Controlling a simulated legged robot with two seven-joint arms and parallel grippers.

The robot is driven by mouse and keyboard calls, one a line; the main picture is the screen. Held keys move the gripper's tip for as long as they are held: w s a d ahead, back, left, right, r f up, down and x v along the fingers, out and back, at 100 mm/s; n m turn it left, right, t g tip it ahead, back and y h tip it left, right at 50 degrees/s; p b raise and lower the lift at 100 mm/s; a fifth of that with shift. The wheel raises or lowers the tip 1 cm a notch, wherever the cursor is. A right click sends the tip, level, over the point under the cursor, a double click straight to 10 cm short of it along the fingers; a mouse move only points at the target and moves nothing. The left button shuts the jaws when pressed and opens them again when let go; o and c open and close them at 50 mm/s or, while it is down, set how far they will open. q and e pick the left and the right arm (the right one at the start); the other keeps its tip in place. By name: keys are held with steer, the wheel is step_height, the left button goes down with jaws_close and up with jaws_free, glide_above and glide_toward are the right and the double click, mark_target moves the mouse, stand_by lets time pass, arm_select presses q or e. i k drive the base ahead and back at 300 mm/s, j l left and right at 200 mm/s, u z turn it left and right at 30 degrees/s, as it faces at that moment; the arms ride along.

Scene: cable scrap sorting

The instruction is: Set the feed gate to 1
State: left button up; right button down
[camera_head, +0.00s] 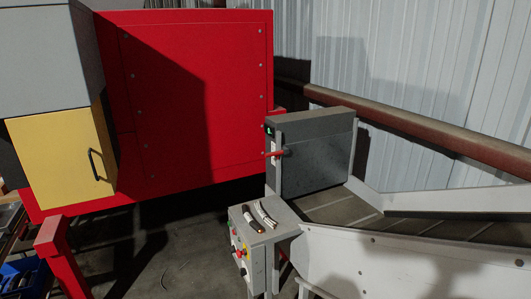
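The feed gate (318,158) is a grey upright panel across the conveyor, right of the red machine. A red lever (279,153) sticks out from its left edge, roughly level, over a pale strip whose markings are too small to read. Above the lever is a small dark display (269,130) with a green lit character that I cannot read for sure. Neither of my grippers is in view.
A grey control box (240,222) with several coloured buttons stands in front of the gate, with short cable pieces (265,212) on top. The conveyor (335,208) with pale side walls runs right. A red machine (195,90) and yellow door (60,155) fill the left. A blue crate (38,274) sits bottom left.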

mark_target(308, 166)
steer(key=i+j, duration=0.15)
steer(key=i, duration=0.3)
steer(key=i+j, duration=0.2)
steer(key=i, duration=0.25)
steer(key=i+j+u, duration=0.1)
steer(key=i, duration=0.35)
